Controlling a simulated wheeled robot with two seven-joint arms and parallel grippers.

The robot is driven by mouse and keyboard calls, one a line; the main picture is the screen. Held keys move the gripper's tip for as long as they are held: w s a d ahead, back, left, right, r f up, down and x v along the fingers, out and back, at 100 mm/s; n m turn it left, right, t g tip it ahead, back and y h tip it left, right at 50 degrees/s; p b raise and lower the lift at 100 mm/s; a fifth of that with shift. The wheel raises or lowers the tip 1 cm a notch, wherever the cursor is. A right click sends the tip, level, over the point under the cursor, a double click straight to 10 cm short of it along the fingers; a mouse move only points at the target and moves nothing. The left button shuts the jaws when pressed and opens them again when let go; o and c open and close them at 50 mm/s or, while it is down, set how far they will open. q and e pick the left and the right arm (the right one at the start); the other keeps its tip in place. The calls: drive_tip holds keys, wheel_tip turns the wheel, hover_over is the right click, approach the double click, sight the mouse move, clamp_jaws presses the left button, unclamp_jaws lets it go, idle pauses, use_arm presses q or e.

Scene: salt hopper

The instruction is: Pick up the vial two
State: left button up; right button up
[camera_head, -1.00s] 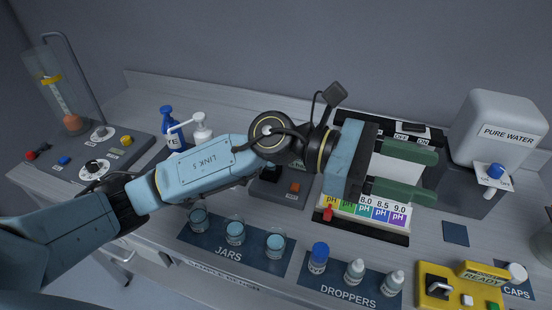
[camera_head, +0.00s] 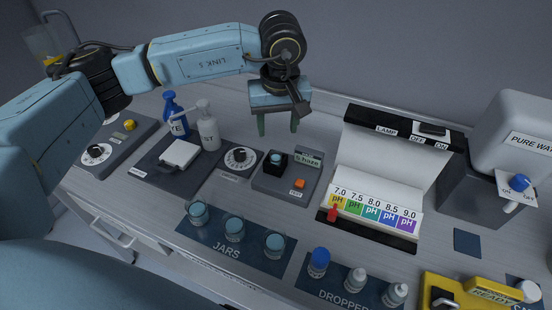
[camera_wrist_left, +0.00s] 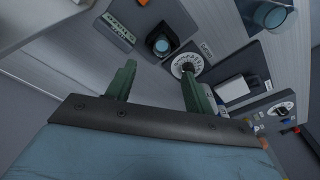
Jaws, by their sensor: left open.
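My left gripper (camera_head: 278,128) is open and empty, fingers pointing down, in the air at the back of the bench. It also shows in the left wrist view (camera_wrist_left: 159,70). Past its fingers stands the haze meter (camera_head: 271,185), with a black socket holding a small round vessel with a teal top (camera_head: 277,158). The vessel shows from above in the left wrist view (camera_wrist_left: 161,45), apart from the fingers. No readable label marks it as vial two, so I cannot tell whether it is that vial. My right gripper is not in view.
A dial (camera_head: 240,158), a scale (camera_head: 181,153), a blue bottle (camera_head: 178,122) and a white pump bottle (camera_head: 208,133) stand left of the meter. The pH light panel (camera_head: 392,165) is right. Several jars of blue liquid (camera_head: 235,230) and droppers (camera_head: 319,263) line the front.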

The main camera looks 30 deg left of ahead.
sight(276, 154)
use_arm(q)
wheel_tip(276, 154, down, 3)
drive_tip(key=shift+w+a+r, duration=0.1)
drive_tip(key=shift+w+r, duration=0.05)
drive_tip(key=f+p, duration=0.1)
drive_tip(key=f, duration=0.3)
drive_tip(key=shift+a+f, duration=0.15)
drive_tip(key=shift+a, duration=0.05)
drive_tip(key=shift+f, duration=0.4)
drive_tip(key=c, duration=1.1)
wheel_tip(276, 154, up, 10)
drive_tip(key=shift+r+b, duration=0.1)
drive_tip(key=shift+b, duration=0.35)
